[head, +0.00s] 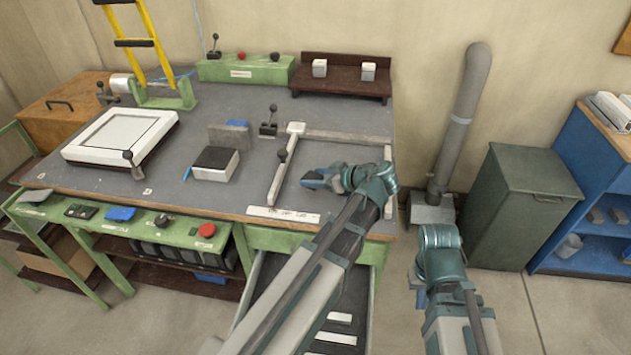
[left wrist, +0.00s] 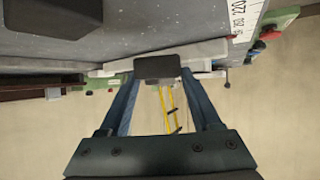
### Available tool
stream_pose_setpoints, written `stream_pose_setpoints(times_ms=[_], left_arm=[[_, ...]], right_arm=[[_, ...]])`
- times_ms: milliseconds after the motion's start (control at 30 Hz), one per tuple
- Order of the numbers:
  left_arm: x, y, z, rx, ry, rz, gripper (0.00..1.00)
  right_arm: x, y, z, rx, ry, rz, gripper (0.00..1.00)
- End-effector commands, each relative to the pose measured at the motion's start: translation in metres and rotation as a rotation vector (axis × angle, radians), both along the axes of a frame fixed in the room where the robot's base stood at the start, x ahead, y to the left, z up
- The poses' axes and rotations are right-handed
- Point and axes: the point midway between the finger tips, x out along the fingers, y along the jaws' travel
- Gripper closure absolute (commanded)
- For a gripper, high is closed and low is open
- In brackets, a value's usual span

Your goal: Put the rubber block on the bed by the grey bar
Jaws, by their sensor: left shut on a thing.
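My left gripper (head: 318,180) is shut on a small black block, seen between its blue fingers in the left wrist view (left wrist: 157,67); I take it for the rubber block. In the head view the gripper mostly hides it. It is held over the grey bed area (head: 325,158) at the bench's right end. A long light-grey bar (head: 279,180) edges that area on the left. It shows pale behind the block in the left wrist view (left wrist: 115,68); contact cannot be told. My right arm is low at the right, its fingers not visible.
Another grey bar (head: 345,138) runs along the back of the bed, with a ruler (head: 284,214) at the front. A dark-topped block (head: 215,162) and a white frame (head: 122,135) stand further left. A dark block (left wrist: 55,12) lies at upper left in the wrist view.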

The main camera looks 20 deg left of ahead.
Motion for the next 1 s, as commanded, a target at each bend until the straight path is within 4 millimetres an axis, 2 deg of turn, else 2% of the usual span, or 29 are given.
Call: stream_pose_setpoints(times_ms=[167,300,400,500,967,1000], left_arm=[[0.010,0.004,-0.001,0.000,0.000,0.002,1.00],[0.028,0.013,-0.008,0.000,0.000,0.001,1.00],[0.024,0.011,-0.028,0.000,0.001,0.000,1.00],[0.024,0.011,-0.039,0.000,0.000,0.000,1.00],[0.023,0.011,-0.042,0.000,0.000,0.000,1.00],[0.023,0.011,-0.041,0.000,0.000,0.000,0.31]], right_arm=[[0.000,0.000,-0.001,0.000,0.000,0.000,1.00],[0.000,0.000,-0.008,0.000,0.000,0.000,1.00],[0.000,0.000,-0.028,0.000,0.000,0.000,1.00],[0.000,0.000,-0.039,0.000,0.000,0.000,1.00],[0.000,0.000,-0.042,0.000,0.000,0.001,1.00],[0.000,0.000,-0.041,0.000,0.000,0.001,1.00]])
